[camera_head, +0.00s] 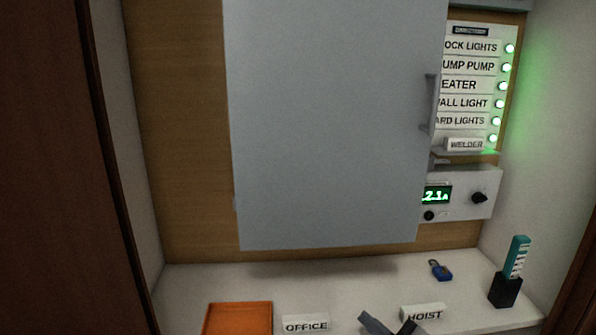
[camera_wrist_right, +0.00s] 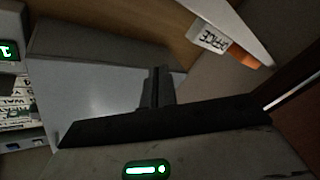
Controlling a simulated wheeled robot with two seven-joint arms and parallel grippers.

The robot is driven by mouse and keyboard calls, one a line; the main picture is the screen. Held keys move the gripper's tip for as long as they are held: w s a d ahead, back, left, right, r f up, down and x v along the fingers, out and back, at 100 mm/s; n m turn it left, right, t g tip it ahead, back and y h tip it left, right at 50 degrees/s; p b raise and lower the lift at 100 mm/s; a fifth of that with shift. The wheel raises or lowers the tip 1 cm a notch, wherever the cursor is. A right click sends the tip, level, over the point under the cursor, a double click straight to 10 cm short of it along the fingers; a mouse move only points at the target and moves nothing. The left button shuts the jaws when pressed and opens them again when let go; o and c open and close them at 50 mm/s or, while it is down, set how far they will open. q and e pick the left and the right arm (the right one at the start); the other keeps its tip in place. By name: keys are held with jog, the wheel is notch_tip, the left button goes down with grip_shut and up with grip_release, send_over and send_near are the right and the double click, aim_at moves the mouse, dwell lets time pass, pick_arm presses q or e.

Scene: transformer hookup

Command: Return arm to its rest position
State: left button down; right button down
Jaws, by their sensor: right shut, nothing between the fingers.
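My right gripper (camera_head: 386,325) shows only in part at the bottom edge of the head view, in front of the shelf and left of the HOIST label. In the right wrist view, its fingers (camera_wrist_right: 155,86) are together with nothing between them. They stand in front of a grey panel, and I cannot tell how far away it is. The rest of my right arm is out of the head view. My left gripper is in neither view.
A large grey panel (camera_head: 330,120) with a handle covers most of the wooden back wall. Labelled rows with green lights (camera_head: 470,85) and a meter box (camera_head: 465,197) are at right. The white shelf (camera_head: 350,280) holds an orange tray (camera_head: 238,318), OFFICE (camera_head: 306,324) and HOIST (camera_head: 423,313) labels, a blue padlock (camera_head: 440,271) and a black holder (camera_head: 504,291).

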jog(key=s+f+m+g+h, duration=0.2)
jog(key=s+m, duration=0.4)
jog(key=s, duration=0.6)
jog(key=s+f+m+g+h, duration=0.2)
jog(key=s+f+m+h, duration=0.3)
jog(key=s, duration=0.7)
notch_tip(320, 180, down, 2)
jog(key=shift+s+a+f+m, duration=0.25)
jog(key=shift+m, duration=0.55)
